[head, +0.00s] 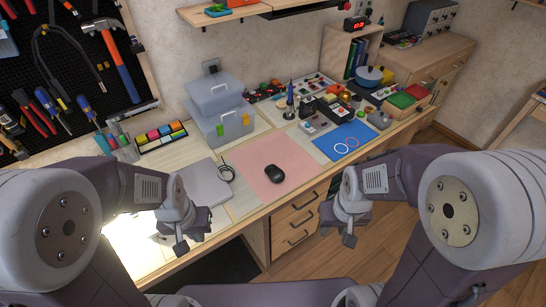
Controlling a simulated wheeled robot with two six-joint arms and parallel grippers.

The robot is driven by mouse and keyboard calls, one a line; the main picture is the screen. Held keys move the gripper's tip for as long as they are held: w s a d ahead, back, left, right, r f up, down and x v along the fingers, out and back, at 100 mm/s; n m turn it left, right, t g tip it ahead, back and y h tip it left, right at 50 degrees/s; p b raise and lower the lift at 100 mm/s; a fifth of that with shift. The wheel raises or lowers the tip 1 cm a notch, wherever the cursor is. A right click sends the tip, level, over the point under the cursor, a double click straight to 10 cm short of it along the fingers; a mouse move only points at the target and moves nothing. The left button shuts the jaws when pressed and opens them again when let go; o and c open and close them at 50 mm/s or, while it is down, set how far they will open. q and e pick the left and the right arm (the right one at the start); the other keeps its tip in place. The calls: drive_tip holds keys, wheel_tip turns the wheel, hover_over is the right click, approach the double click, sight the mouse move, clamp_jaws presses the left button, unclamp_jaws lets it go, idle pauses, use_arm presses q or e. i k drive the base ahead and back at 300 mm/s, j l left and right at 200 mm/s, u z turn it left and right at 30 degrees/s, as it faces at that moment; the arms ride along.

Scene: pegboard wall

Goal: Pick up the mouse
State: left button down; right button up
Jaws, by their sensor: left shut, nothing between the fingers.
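The black mouse (274,174) lies on a pink mat (262,155) near the front edge of the desk. My left gripper (188,234) is at the lower left, over the desk's front part, to the left of the mouse and apart from it. It is shut and empty. Nothing hides the mouse.
A grey laptop-like slab (203,188) with a black cable coil (226,172) lies left of the mat. A blue mat (348,141) and several small devices lie to the right. Stacked clear bins (220,125) stand behind. The pink mat is otherwise clear.

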sight(276, 175)
drive_tip(key=i+l+u, duration=0.1)
drive_tip(key=l+u, duration=0.55)
drive_tip(key=u, duration=0.2)
drive_tip(key=l+u, duration=0.7)
drive_tip(key=u, duration=0.15)
drive_tip(key=k+l+u, duration=0.15)
drive_tip(key=l+u, duration=0.25)
drive_tip(key=j, duration=0.1)
